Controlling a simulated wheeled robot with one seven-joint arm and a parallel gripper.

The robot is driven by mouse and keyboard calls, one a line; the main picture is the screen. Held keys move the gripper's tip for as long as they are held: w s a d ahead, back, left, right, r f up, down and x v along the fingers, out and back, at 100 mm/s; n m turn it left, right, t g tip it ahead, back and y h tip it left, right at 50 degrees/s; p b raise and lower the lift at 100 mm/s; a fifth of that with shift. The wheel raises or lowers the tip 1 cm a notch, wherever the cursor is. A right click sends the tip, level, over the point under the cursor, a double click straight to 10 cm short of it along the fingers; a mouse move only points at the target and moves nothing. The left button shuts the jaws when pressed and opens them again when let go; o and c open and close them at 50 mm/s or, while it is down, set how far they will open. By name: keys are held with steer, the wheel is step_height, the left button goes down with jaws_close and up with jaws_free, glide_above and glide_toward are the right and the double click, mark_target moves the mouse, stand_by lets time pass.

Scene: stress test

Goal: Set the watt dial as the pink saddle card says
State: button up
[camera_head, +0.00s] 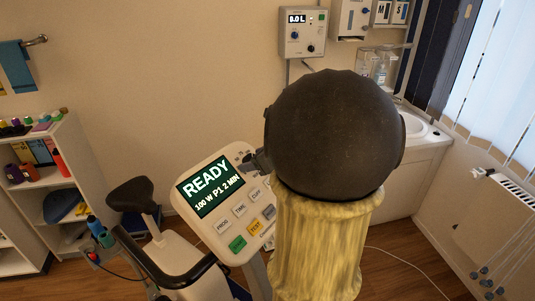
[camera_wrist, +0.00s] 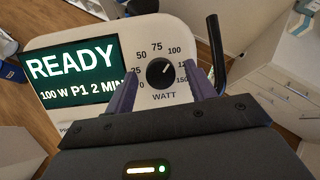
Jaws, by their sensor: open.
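The watt dial (camera_wrist: 160,72), a black round knob with a white pointer mark, sits on the white console (camera_wrist: 178,27). Its scale shows 0, 25, 50, 75, 100, 125 and 150; the mark points up and right, roughly toward 100. The console screen (camera_wrist: 75,72) reads READY, 100 W P1 2 MIN; it also shows in the head view (camera_head: 209,184). My gripper (camera_wrist: 161,68) is open, one finger on each side of the dial in the picture; contact cannot be told. In the head view my arm hides the dial. The saddle (camera_head: 133,194) is black; I see no pink card on it.
Console buttons (camera_head: 239,209) lie below the screen, close to my arm. A black handlebar (camera_head: 160,270) curves at the front left. A shelf (camera_head: 50,190) with small items stands at left. A wall box (camera_head: 303,32) and a sink (camera_head: 412,125) are behind.

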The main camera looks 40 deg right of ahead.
steer(key=b+v, duration=0.2)
steer(key=v, duration=1.5)
steer(key=shift+s, duration=0.1)
